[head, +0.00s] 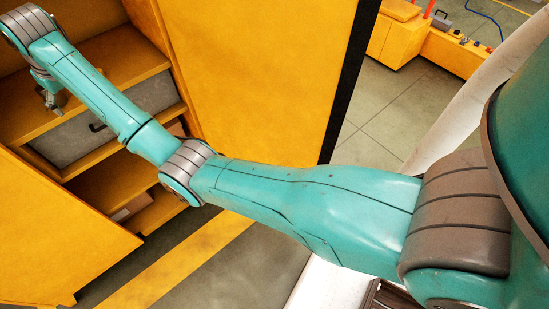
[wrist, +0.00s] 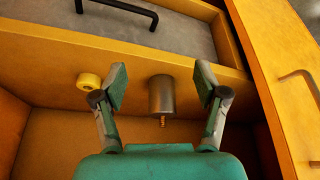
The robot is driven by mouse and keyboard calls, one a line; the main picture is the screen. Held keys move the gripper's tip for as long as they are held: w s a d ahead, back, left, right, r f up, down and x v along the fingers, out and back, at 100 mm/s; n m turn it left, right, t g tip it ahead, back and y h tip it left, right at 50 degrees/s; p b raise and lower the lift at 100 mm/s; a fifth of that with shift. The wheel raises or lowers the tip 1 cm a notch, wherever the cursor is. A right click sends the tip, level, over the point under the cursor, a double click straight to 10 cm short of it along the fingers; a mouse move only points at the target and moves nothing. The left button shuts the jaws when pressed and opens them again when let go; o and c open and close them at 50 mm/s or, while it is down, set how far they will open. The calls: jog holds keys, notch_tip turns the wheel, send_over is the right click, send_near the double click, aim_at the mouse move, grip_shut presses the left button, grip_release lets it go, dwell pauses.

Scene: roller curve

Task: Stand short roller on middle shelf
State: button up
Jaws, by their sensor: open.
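My gripper (wrist: 161,82) is open in the wrist view, its two fingers spread wide. A short grey metal roller (wrist: 161,95) with a brass threaded end shows between the fingers, with clear gaps on both sides. The roller stands at the yellow shelf board (wrist: 228,84), its brass end towards my palm in the picture. In the head view my gripper (head: 52,102) is small, at the cabinet shelf just above a grey drawer; the roller cannot be made out there.
The grey drawer (head: 95,125) has a black handle. Open yellow cabinet doors (head: 255,70) flank the shelves. Lower shelves (head: 105,185) hold boxes.

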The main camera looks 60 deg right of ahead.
jog(key=s+f+t, duration=0.1)
jog(key=s+f, duration=0.3)
jog(key=f, duration=0.7)
jog(key=s+f+t, duration=0.1)
jog(key=s+f, duration=0.3)
jog(key=f, duration=0.7)
jog(key=s+f+t, duration=0.1)
jog(key=s+f, duration=0.6)
jog(key=s, duration=0.2)
jog(key=s+f+t, duration=0.2)
jog(key=s+f, duration=0.5)
jog(key=s, duration=0.3)
jog(key=s+r+t, duration=0.1)
jog(key=s+r, duration=0.1)
jog(key=s, duration=1)
jog(key=s+r+t, duration=0.2)
jog(key=s, duration=1.1)
jog(key=s+r+m+t, duration=0.1)
jog(key=s+r+t, duration=0.1)
jog(key=s+r, duration=1.3)
jog(key=shift+s+d+r, duration=0.25)
jog(key=shift+s+r, duration=0.15)
jog(key=shift+r, duration=0.5)
